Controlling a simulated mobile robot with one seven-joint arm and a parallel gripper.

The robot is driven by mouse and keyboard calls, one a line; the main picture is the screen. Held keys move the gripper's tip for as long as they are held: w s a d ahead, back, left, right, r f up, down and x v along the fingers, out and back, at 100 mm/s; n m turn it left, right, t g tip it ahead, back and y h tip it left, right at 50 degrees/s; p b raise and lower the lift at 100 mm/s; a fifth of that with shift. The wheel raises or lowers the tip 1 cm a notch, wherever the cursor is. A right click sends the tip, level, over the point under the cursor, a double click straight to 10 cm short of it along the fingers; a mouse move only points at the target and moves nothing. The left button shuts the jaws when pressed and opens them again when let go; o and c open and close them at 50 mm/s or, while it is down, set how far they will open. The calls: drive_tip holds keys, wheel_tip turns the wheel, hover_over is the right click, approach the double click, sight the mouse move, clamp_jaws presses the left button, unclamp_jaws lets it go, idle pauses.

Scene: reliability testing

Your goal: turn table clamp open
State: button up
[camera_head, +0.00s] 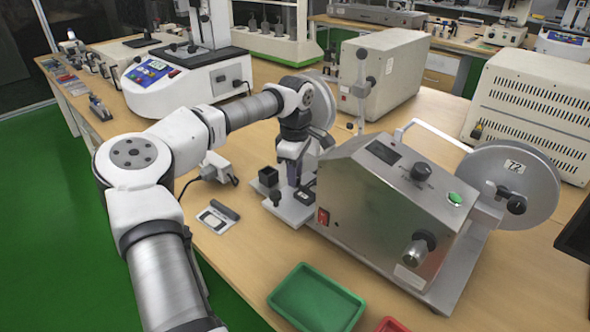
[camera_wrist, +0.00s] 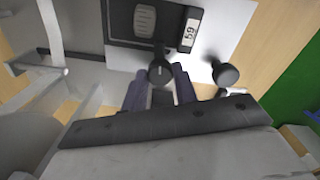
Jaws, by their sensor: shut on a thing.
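My gripper (camera_head: 293,178) reaches down over a pale clamp plate (camera_head: 296,212) on the bench, left of the steel machine (camera_head: 385,195). In the wrist view its two dark fingers (camera_wrist: 160,88) stand on either side of a round black knob (camera_wrist: 160,72) and are shut on it. A second black knob (camera_wrist: 226,74) stands free to the right; a black knob (camera_head: 276,198) also shows beside the gripper in the head view. A black clamp block (camera_wrist: 143,22) with a ribbed grey pad and a number label (camera_wrist: 190,32) lies beyond the held knob. The gripper hides part of the clamp.
A green tray (camera_head: 316,298) lies in front. A small white adapter (camera_head: 217,167) and a flat card-like item (camera_head: 216,217) lie to the left. Bare bench shows left of the tray.

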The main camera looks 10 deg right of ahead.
drive_tip(key=n+p, duration=0.1)
drive_tip(key=n, duration=0.3)
drive_tip(key=shift+r+n, duration=0.1)
drive_tip(key=shift+n, duration=0.2)
drive_tip(key=n, duration=0.3)
drive_tip(key=shift+n, duration=0.4)
drive_tip(key=n, duration=0.3)
drive_tip(key=shift+n, duration=2.1)
drive_tip(key=o, duration=1)
drive_tip(key=shift+c, duration=0.2)
wheel_tip(320, 180, up, 14)
drive_tip(key=shift+b, duration=0.3)
